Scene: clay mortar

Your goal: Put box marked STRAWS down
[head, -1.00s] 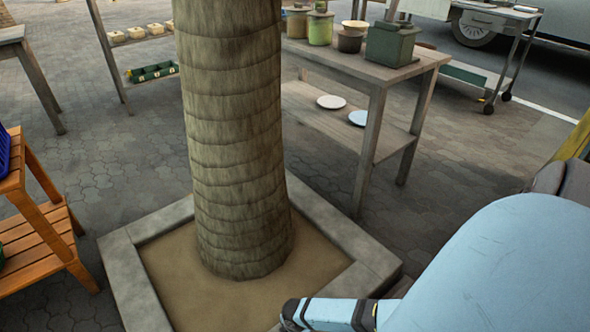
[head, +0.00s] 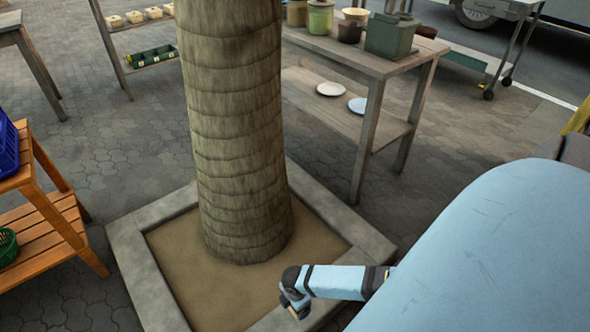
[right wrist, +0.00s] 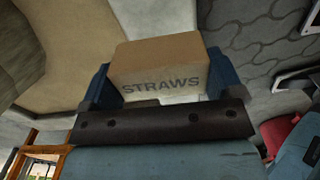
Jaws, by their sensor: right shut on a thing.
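The box marked STRAWS (right wrist: 160,68) is a tan carton seen in the right wrist view, with the dark lettering facing the camera. My right gripper (right wrist: 158,80) is shut on it, with one blue finger at each side. Sandy ground and grey paving show behind the box, which appears held in the air. In the head view my light blue right arm comes in from the right and its end is over the near part of the planter. The box cannot be made out clearly there. My left gripper is not in view.
A thick palm trunk (head: 236,130) stands in a square stone planter (head: 130,262). An orange slatted stand (head: 45,240) with a blue crate (head: 8,148) and green basket (head: 8,246) is at left. A wooden table (head: 372,66) with pots stands beyond; plates lie on its lower shelf.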

